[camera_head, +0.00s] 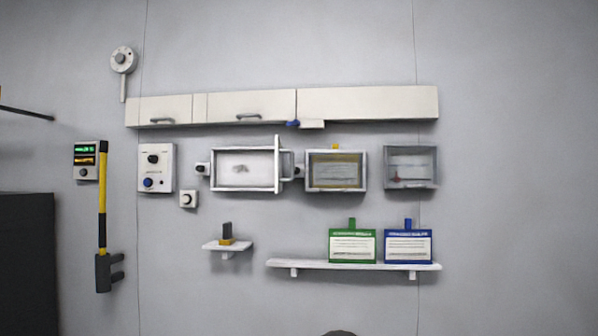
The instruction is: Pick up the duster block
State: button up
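A small block with a dark grey upright part and a yellow-brown base (227,234) stands on a small white wall shelf (238,247), left of centre; it looks like the duster block. It stands upright with nothing touching it from above. My gripper is not in view, so its state and distance from the block do not show.
Right of it, a longer white shelf (350,265) holds a green box (352,247) and a blue box (408,247). Above are wall boxes (411,168) and a white cabinet (367,103). A yellow-and-black long-handled tool (102,218) hangs at left. Wall around the small shelf is clear.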

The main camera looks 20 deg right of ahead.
aim_at(227, 240)
jog(key=z, duration=0.65)
jog(key=i, duration=1.55)
jog(key=u, duration=0.3)
